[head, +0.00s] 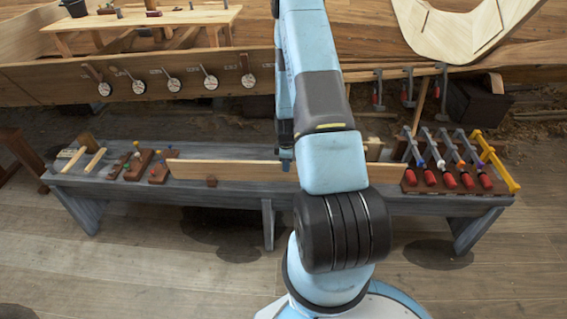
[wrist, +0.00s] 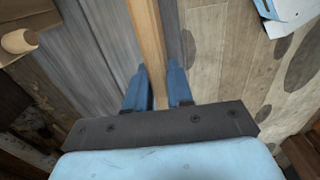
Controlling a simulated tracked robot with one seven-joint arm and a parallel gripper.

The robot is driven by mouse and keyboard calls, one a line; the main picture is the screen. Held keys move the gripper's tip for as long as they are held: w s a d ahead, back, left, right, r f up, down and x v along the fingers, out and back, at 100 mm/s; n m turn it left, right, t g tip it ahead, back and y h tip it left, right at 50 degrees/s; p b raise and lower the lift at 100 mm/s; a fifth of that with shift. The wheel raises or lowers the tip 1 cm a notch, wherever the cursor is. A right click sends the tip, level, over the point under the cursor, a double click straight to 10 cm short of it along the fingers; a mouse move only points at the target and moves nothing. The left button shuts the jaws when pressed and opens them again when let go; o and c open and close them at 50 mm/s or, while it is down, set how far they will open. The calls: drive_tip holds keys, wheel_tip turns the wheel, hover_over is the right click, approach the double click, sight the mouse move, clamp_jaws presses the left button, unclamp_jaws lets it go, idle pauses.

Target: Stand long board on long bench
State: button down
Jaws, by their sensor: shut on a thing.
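The long board (head: 225,171) is a pale wooden plank. It stands on its long edge, lengthwise over the grey long bench (head: 240,196). My arm hides part of it; its right part shows beyond the arm. Whether its lower edge touches the bench top is hard to tell. My gripper is shut on the board: in the wrist view the board (wrist: 148,38) runs between the two blue fingers (wrist: 159,88). The bench top (wrist: 85,50) lies below the board there. In the head view the gripper is mostly hidden behind my arm.
Small wooden pieces and brown blocks (head: 137,165) lie on the bench's left part. A rack of red-handled clamps (head: 447,180) sits at its right end, with a yellow clamp (head: 497,165). The hull (head: 140,80) stands behind.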

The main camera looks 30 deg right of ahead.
drive_tip(key=shift+f, duration=1.15)
drive_tip(key=shift+f, duration=0.1)
drive_tip(key=c, duration=0.9)
unclamp_jaws()
wheel_tip(320, 180, up, 14)
drive_tip(key=shift+f, duration=0.15)
